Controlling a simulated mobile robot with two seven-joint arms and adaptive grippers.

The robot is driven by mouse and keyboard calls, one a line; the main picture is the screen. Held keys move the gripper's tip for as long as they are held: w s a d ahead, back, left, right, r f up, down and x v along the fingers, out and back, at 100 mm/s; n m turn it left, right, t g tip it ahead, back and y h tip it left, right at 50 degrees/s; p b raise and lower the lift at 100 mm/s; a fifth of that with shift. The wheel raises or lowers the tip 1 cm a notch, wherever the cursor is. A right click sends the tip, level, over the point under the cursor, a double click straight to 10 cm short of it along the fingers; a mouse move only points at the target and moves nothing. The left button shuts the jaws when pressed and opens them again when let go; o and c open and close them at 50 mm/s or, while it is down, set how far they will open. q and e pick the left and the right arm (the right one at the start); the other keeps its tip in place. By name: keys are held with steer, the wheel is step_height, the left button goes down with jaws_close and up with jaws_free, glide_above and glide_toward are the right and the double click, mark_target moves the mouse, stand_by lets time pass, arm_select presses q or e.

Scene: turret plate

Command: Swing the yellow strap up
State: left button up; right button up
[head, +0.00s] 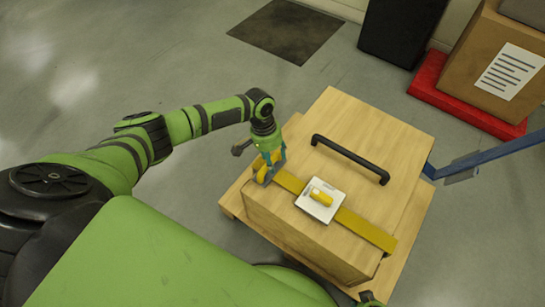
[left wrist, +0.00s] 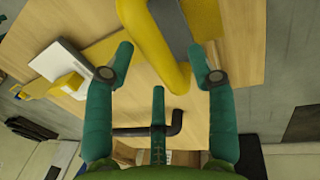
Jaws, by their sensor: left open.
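The flat mustard-yellow strap (head: 364,228) lies across the lid of a wooden box. A white plate (head: 307,205) with a yellow knob (head: 321,196) sits partway along it; both also show at the left of the left wrist view. A thick, bright yellow curved bar (left wrist: 151,42) is at the strap's left end, beside a grey part. My left gripper (head: 270,165) is at this bar. Its teal fingers are apart, and the bar runs between or just beyond their tips; contact is unclear.
The wooden box (head: 350,115) has a black handle (head: 350,157) on its lid, near my left gripper. A blue bar (head: 495,150) reaches in from the right. A cardboard box (head: 500,65) on a red base and a dark mat (head: 286,30) lie beyond. Floor at left is clear.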

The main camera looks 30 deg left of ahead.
arm_select(q)
jaws_close()
steer(key=shift+r, duration=0.1)
